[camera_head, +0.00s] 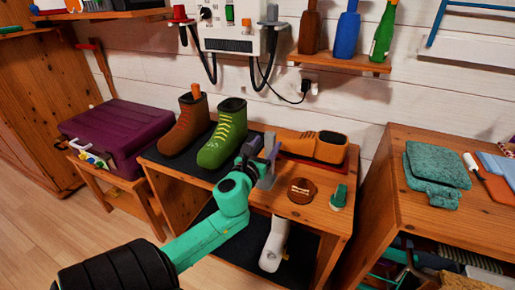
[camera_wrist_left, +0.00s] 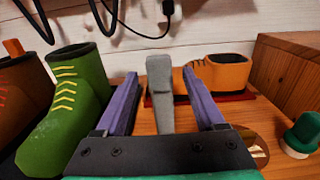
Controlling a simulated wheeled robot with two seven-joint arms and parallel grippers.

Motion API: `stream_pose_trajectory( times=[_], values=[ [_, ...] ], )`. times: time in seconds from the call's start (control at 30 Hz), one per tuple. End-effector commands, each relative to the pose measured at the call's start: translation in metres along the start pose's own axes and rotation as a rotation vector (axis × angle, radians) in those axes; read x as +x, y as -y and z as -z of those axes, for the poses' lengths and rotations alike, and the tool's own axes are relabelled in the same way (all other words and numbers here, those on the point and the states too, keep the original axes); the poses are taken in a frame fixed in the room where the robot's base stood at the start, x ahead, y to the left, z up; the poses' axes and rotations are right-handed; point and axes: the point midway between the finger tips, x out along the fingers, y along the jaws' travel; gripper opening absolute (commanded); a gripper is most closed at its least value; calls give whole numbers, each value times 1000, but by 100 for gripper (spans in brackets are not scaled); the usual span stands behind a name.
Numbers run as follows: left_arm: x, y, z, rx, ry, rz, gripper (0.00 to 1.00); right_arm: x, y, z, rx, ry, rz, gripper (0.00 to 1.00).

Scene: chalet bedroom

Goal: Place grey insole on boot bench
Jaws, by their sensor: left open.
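The boot bench (camera_head: 320,216) is a wooden bench with a dark mat at its left. The grey insole (camera_wrist_left: 160,92) shows between the two purple fingers of my left gripper (camera_wrist_left: 160,88) in the left wrist view. In the head view the insole (camera_head: 267,178) is a narrow grey piece over the bench top, partly hidden by the gripper (camera_head: 262,150). The fingers are open, with gaps on both sides of the insole. I cannot tell whether its lower end rests on the bench. My right gripper is not in view.
A green boot (camera_head: 224,135) and brown boot (camera_head: 186,124) stand left on the mat. An orange shoe (camera_head: 318,147) is behind the gripper. A brown tin (camera_head: 302,190) and green-topped item (camera_head: 338,197) sit at right. A purple case (camera_head: 120,135) is farther left.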

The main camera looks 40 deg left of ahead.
Motion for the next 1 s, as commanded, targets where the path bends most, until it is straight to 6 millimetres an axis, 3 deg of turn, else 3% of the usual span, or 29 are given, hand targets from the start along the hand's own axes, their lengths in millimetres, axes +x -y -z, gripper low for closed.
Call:
stream_pose_trajectory(
  times=[0.17,0.4,0.53,1.0],
  values=[
    [-45,-1,2,-1,-5,-2,71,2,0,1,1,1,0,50],
    [-98,-1,2,-3,-2,-2,71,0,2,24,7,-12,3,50],
    [-106,-1,0,0,1,-2,71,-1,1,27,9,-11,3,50],
    [-106,-1,-1,0,1,-2,71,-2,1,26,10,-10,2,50]
  ],
)
